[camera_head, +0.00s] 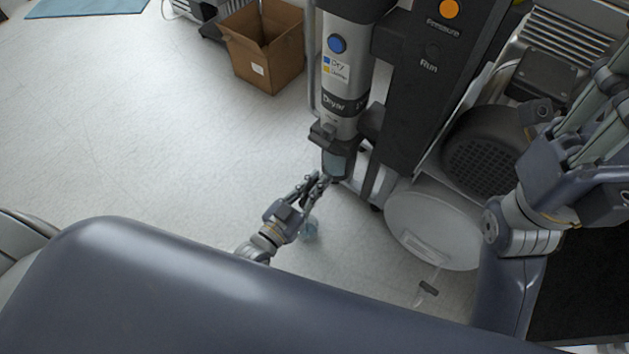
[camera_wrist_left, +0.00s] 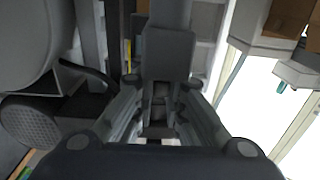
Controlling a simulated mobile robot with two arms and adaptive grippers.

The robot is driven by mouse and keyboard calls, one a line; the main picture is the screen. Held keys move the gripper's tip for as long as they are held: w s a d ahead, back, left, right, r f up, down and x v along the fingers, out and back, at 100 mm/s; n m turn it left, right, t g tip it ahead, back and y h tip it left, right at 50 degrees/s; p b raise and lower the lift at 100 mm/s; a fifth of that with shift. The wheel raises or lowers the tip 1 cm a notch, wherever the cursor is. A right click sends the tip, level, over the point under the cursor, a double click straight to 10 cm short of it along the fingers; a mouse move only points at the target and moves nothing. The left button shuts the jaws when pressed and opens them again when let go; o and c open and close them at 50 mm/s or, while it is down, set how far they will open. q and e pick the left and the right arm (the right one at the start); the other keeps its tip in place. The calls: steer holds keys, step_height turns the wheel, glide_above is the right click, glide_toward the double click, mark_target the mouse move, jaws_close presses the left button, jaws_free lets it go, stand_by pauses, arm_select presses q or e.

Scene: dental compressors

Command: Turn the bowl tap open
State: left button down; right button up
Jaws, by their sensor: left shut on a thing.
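The dryer column (camera_head: 345,75) stands upright with a bluish clear bowl (camera_head: 338,163) at its lower end. My left gripper (camera_head: 317,182) reaches up from below left to just under the bowl. It is shut on the bowl tap, which is mostly hidden by the fingers. In the left wrist view the gripper (camera_wrist_left: 158,125) points at a dark grey block below the column, with its fingers close together around a small part. The tap's angle cannot be told. My right arm shows at the right edge; its fingers are partly cut off.
A black panel with an orange button (camera_head: 449,9) stands right of the column. A black motor (camera_head: 487,150) and a pale round tank (camera_head: 433,228) are further right. An open cardboard box (camera_head: 263,50) sits behind on the floor. The floor at left is clear.

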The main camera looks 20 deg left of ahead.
arm_select(q)
steer(key=c, duration=1.6)
jaws_free()
steer(key=shift+c, duration=0.2)
steer(key=shift+r, duration=0.1)
step_height(320, 180, up, 10)
steer(key=shift+f, duration=0.1)
